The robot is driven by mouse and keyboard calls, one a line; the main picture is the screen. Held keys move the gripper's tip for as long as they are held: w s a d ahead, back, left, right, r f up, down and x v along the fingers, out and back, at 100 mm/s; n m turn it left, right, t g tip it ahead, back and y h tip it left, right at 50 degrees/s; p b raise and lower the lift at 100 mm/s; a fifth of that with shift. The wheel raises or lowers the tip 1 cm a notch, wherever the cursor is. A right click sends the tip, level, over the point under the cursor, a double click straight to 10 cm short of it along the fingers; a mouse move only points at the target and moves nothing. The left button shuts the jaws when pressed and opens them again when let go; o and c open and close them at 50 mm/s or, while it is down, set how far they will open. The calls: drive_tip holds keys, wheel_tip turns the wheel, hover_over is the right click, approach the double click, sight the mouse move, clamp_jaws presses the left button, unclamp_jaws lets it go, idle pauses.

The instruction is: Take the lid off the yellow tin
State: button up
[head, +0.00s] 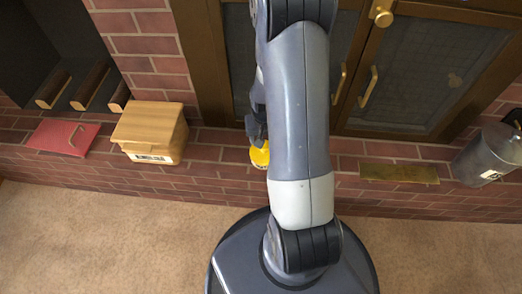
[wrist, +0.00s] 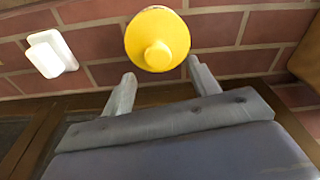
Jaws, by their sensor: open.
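The yellow tin (wrist: 150,22) stands on the brick ledge and has a round yellow lid with a knob (wrist: 158,56) on top. In the head view only part of the yellow tin (head: 260,155) shows, beside my arm, which hides the rest. My gripper (wrist: 160,85) is open and empty in the wrist view. Its two fingers point toward the tin, one to each side of the knob, and look short of it. In the head view my gripper is mostly hidden behind my arm.
A white block-like object (wrist: 50,53) is left of the tin in the wrist view. On the ledge are a wooden box (head: 150,131), a red flat object (head: 65,136), a brass plate (head: 398,173) and a grey metal canister (head: 488,155). Glass doors (head: 405,75) stand behind.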

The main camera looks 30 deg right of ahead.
sight(264, 149)
wheel_tip(264, 149, down, 6)
drive_tip(key=shift+w+d+r+b, duration=0.1)
drive_tip(key=shift+b, duration=1.1)
drive_tip(key=shift+r, duration=0.1)
drive_tip(key=c, duration=1.1)
